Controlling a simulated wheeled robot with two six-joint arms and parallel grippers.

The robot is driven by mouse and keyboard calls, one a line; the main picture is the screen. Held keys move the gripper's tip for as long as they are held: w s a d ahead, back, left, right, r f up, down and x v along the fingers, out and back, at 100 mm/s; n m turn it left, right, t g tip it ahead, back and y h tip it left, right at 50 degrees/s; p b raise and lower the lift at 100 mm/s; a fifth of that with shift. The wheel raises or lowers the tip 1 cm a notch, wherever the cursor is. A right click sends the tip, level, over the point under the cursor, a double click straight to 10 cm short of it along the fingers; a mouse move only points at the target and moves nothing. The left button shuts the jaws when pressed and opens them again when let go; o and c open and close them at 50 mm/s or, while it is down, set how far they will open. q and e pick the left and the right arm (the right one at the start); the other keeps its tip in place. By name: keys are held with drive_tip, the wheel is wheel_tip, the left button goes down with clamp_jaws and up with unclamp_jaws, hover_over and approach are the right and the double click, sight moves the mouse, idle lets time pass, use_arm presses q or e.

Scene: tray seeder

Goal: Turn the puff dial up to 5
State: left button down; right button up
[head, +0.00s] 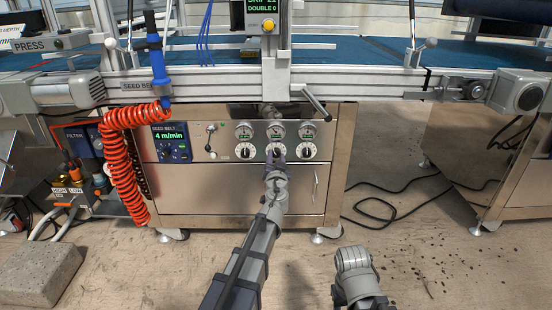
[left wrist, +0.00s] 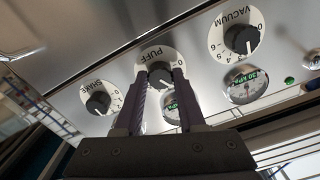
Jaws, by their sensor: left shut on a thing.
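The puff dial (left wrist: 159,76) is a dark knob on a round white scale plate marked PUFF, the middle one of three dials on the steel panel. In the left wrist view, my left gripper (left wrist: 163,84) has its two fingers on either side of this knob, shut on it. In the head view, my left gripper (head: 276,158) reaches the middle dial from below and covers part of it. A 0 shows at the scale's right side in the left wrist view; the knob's pointer and other numbers are hidden by the fingers.
The vacuum dial (left wrist: 241,39) and shake dial (left wrist: 98,102) sit close on either side. Small gauges, one by the vacuum dial (left wrist: 246,86), line the panel. An orange coiled hose (head: 120,150) hangs at the left. The seed belt display (head: 170,136) reads 4 m/min.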

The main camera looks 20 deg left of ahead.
use_arm(q)
drive_tip(key=shift+m, duration=0.4)
drive_tip(key=m, duration=1.3)
drive_tip(key=shift+m, duration=2.2)
drive_tip(key=c, duration=0.5)
unclamp_jaws()
